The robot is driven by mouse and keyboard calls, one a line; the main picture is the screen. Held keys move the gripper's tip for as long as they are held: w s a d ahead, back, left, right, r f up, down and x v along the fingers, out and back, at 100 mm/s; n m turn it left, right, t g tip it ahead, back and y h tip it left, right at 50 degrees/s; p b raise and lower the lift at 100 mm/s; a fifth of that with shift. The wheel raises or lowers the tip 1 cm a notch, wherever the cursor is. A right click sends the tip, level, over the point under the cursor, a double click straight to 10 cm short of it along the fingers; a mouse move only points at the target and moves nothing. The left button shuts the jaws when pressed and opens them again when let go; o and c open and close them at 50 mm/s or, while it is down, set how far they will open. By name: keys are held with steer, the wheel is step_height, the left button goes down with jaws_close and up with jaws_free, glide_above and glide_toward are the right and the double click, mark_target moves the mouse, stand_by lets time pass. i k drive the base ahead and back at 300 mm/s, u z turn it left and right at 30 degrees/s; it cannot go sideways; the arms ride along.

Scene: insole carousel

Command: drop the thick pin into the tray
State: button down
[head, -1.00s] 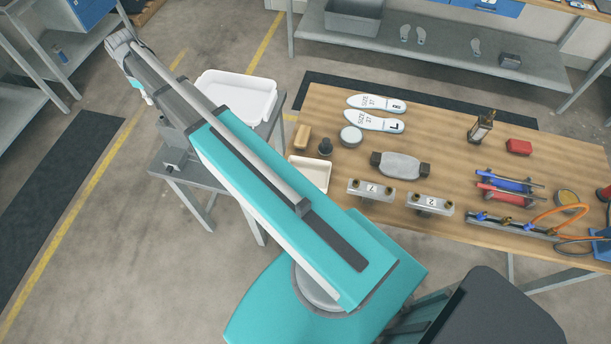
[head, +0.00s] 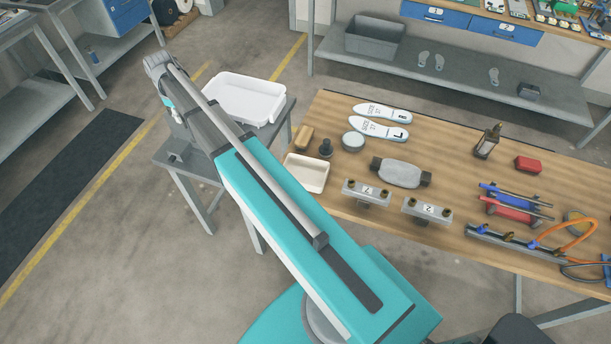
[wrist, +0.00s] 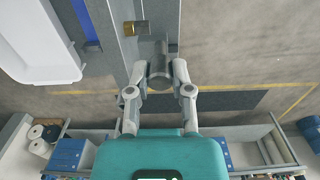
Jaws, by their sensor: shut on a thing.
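My gripper (wrist: 158,70) shows in the wrist view with its two fingers closed around a dark grey cylindrical piece, which fits the thick pin (wrist: 159,76). In the head view the gripper is mostly hidden behind my arm. A white tray (head: 245,97) with raised walls stands on the grey side table; its inside looks empty. In the wrist view the white tray's rim (wrist: 62,78) is at the left, apart from the gripper. A smaller cream tray (head: 306,174) lies on the wooden bench's left end, also empty.
The side table (head: 190,166) carries the white tray. The wooden bench (head: 450,140) holds insoles, numbered blocks and fixtures. Open floor lies left of the side table.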

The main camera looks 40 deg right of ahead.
mark_target(311, 174)
steer(key=k, duration=1.35)
steer(key=u, duration=0.1)
steer(key=i, duration=1.05)
steer(key=z, duration=0.4)
steer(key=i, duration=0.8)
steer(key=z, duration=0.45)
steer(key=k, duration=0.2)
steer(key=z, duration=0.2)
